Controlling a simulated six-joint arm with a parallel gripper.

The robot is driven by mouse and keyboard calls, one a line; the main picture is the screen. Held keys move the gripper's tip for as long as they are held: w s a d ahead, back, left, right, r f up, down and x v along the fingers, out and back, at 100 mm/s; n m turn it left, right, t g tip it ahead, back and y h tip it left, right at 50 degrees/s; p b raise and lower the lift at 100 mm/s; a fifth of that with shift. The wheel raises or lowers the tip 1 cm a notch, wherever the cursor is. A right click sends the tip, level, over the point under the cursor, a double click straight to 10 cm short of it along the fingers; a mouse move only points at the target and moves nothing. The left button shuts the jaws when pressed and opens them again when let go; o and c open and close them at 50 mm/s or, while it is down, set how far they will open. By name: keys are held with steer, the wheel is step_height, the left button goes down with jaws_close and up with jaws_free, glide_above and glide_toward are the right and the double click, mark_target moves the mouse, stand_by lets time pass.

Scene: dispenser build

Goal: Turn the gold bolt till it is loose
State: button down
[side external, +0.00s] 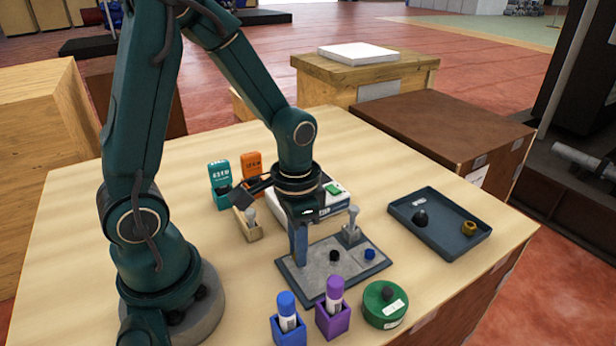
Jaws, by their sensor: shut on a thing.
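My gripper (305,212) points down over the left part of a grey baseplate (318,262). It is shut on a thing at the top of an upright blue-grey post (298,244). The jaws hide that thing, so I cannot make out whether it is the gold bolt. A small gold ring-like piece (468,228) lies at the right end of the dark tray (440,245). I cannot tell whether this piece is a bolt. A black knob (333,256) and a blue knob (370,254) sit on the baseplate. A grey bracket (351,234) stands at its back right.
Blue (287,325) and purple (333,318) holders with tubes and a green round container (385,305) stand close in front of the baseplate. Behind are a white box (330,205), teal (220,185) and orange (252,172) items, and a wooden block (247,226). The table's left side is clear.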

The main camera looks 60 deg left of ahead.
steer(key=n, duration=0.4)
steer(key=shift+n, duration=0.4)
steer(key=n, duration=1)
steer(key=shift+n, duration=2)
steer(key=c, duration=0.8)
jaws_free()
